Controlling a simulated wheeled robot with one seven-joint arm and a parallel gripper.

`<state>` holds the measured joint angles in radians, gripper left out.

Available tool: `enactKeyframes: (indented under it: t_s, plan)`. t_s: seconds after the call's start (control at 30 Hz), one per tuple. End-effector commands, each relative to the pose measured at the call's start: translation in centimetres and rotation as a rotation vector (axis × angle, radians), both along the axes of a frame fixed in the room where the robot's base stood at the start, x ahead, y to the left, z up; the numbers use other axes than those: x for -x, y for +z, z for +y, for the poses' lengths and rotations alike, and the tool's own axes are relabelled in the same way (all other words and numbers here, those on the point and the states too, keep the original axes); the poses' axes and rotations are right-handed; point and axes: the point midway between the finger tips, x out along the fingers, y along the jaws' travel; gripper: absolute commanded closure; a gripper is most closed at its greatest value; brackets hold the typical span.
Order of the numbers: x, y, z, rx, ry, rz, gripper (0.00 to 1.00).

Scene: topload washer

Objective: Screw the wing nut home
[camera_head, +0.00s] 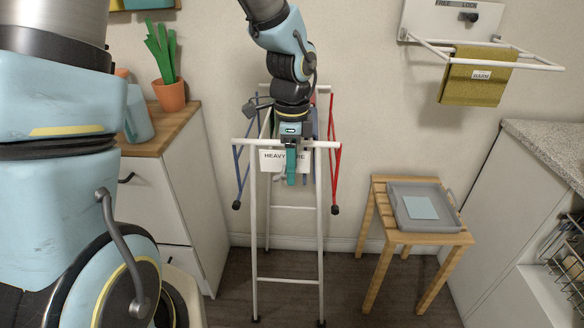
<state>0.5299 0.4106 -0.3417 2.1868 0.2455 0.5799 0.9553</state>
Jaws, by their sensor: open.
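A white wall plate (425,20) marked FREE and LOCK is at the upper right. A small dark knob (468,17) on it looks like the wing nut; its wings and how far it is screwed in are too small to tell. My gripper (291,175) points down in the middle of the picture, in front of the white drying stand, well left of and below the plate. It is open, and I see nothing held in it. The gap between its fingers is hard to make out.
The white folding stand (287,281) has blue and red side arms and a sign (270,160). A wall rack (530,62) below the plate carries a mustard towel (478,80). A wooden stool (385,237) holds a grey tray (398,218). Cabinets flank both sides.

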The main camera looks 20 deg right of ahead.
Motion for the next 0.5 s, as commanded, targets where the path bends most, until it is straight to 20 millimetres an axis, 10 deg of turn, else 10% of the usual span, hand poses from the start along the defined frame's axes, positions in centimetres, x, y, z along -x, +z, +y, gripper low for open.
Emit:
enactKeyframes:
  t_s: [0.5]
  plan:
    - [0.01, -0.88, -0.02, 0.000, 0.000, -0.001, 0.56]
